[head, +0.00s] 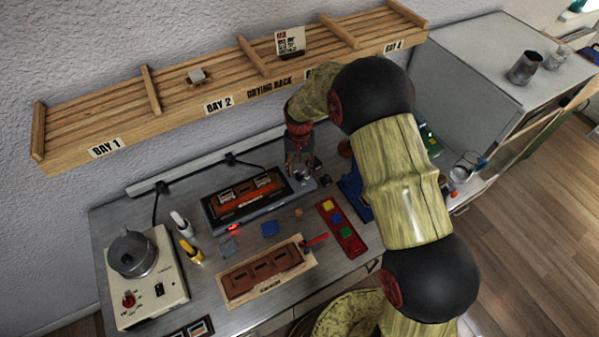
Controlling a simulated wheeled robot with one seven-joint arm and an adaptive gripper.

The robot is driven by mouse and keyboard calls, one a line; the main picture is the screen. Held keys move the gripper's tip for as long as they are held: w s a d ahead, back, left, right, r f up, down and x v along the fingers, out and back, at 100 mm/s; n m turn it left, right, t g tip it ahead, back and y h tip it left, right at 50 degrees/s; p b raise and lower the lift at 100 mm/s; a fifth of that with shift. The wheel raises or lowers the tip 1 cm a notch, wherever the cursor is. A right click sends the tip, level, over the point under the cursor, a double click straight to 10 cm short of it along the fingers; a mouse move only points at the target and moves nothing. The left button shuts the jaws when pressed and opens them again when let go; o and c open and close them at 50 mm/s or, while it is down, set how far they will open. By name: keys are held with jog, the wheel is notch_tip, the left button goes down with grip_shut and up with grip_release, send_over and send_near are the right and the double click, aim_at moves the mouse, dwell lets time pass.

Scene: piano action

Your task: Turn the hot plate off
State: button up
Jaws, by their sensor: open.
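A beige unit (150,285) stands at the left end of the bench, with a round grey metal pot (132,253) on top. Its front panel has a red knob (128,300) and a small black switch (159,290). I cannot tell for certain from labels which of the two is the hot plate. My gripper (300,174) is open, pointing down by the dark box's right end; its fingertips are small and contact is unclear.
A wooden drying rack (180,110) runs along the wall above the bench. A white and a yellow-capped bottle (190,251) stand between the beige unit and the dark box. A brown slotted block (262,272), a red tray (342,230) and small blue pieces (270,228) lie in front.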

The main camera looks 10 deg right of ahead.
aim_at(300, 176)
jog(key=shift+f, duration=1.5)
jog(key=shift+c, duration=0.6)
grip_shut()
